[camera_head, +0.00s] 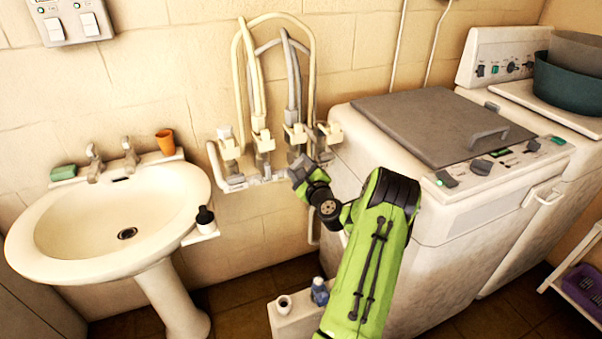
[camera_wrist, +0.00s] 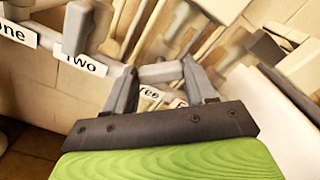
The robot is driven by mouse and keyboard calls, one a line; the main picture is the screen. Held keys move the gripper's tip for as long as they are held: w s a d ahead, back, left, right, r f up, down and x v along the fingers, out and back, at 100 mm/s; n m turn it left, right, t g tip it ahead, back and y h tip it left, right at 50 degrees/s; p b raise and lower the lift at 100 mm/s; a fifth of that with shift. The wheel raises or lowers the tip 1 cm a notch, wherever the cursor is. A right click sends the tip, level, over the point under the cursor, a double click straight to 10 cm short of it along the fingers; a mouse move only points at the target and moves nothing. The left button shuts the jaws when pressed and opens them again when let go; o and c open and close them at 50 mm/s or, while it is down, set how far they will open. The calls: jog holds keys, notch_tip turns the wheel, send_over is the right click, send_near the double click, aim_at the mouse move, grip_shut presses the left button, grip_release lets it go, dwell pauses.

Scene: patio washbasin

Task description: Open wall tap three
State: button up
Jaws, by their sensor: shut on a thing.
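A row of wall taps with a white pipe rail and labels is on the tiled wall in the head view. Wall tap three (camera_head: 295,137) is third from the left, with hoses rising behind it. My gripper (camera_head: 300,168) is just below and in front of it. In the wrist view my gripper (camera_wrist: 160,78) has its two grey fingers either side of a light grey bar, over the partly hidden label ending in "ree" (camera_wrist: 150,93). It is shut on this piece, which appears to be tap three's handle. The fingers hide much of the tap, so its turn is unclear.
The label "Two" (camera_wrist: 82,62) and tap two's grey handle (camera_wrist: 76,28) are close on the left. A washbasin (camera_head: 60,235) stands left; a washing machine (camera_head: 440,205) stands close on the right. Small bottles (camera_head: 320,291) stand on a low surface below.

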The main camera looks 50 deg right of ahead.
jog(key=n+b, duration=0.1)
jog(key=n, duration=0.1)
jog(key=n+b, duration=0.1)
jog(key=b, duration=0.1)
jog(key=n+b, duration=0.1)
jog(key=n, duration=0.1)
jog(key=shift+a+f+n, duration=0.1)
jog(key=shift+f+n, duration=0.15)
jog(key=shift+n, duration=0.05)
jog(key=n+b, duration=0.3)
jog(key=b, duration=0.1)
jog(key=shift+n, duration=0.4)
jog(key=o, duration=1)
jog(key=shift+o, duration=0.2)
jog(key=v, duration=1.5)
jog(key=shift+s+a, duration=0.15)
jog(key=shift+s, duration=0.15)
